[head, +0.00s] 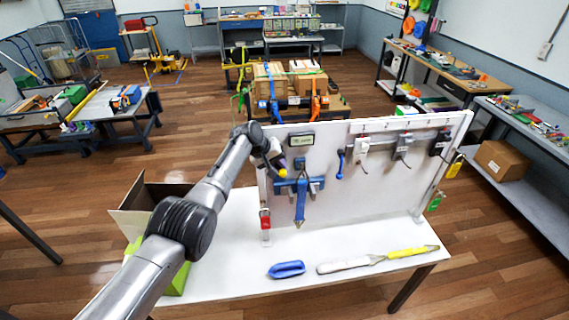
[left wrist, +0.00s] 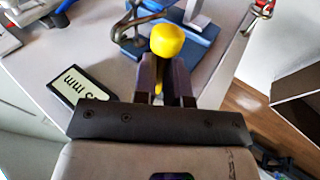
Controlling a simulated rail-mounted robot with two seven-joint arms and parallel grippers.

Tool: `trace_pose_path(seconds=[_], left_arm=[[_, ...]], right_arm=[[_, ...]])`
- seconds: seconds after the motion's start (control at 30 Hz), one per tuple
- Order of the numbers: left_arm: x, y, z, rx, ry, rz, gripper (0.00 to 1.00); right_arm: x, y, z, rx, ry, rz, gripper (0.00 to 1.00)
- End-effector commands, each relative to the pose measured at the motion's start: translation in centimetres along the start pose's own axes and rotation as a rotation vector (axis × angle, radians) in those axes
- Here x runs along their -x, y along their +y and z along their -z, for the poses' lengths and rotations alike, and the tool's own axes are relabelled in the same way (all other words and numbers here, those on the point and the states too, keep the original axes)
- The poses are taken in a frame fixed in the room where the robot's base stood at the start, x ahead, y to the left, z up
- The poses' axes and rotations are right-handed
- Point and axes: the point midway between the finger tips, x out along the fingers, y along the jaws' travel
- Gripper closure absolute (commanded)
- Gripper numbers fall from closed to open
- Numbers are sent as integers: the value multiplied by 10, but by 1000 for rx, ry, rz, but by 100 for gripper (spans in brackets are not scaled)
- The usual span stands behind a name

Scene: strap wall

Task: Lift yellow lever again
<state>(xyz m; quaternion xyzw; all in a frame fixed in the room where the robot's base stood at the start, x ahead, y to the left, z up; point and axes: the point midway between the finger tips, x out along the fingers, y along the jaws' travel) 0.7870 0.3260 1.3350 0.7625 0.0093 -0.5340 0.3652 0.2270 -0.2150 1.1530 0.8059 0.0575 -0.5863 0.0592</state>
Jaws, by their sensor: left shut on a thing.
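The yellow lever (head: 283,173) is on the blue ratchet device (head: 298,184) at the left part of the white upright panel. Its round yellow knob (left wrist: 167,40) shows large in the left wrist view, just beyond the fingertips. My left gripper (head: 277,162) is at the panel, shut on the lever; in the left wrist view its two dark fingers (left wrist: 166,78) stand on either side of a yellow strip below the knob. The fingers hide much of the lever. A blue strap end (head: 300,203) hangs from the device. My right gripper is out of view.
A small display (head: 301,140) sits on the panel above the device. A red-tagged strap (head: 265,219) hangs at the panel's left edge. An open box (head: 150,200) stands left.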

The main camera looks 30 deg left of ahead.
Motion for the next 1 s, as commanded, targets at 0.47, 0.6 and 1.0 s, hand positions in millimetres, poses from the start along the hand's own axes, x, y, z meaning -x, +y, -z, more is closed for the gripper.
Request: trace_pose_path(seconds=[0.47,0.6,1.0], left_arm=[[2,5,-1,-1,-8,-8,71],[1,4,-1,0,-7,-5,62],[8,2,0,1,-3,-4,62]], right_arm=[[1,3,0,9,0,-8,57],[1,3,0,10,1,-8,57],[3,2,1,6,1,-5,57]])
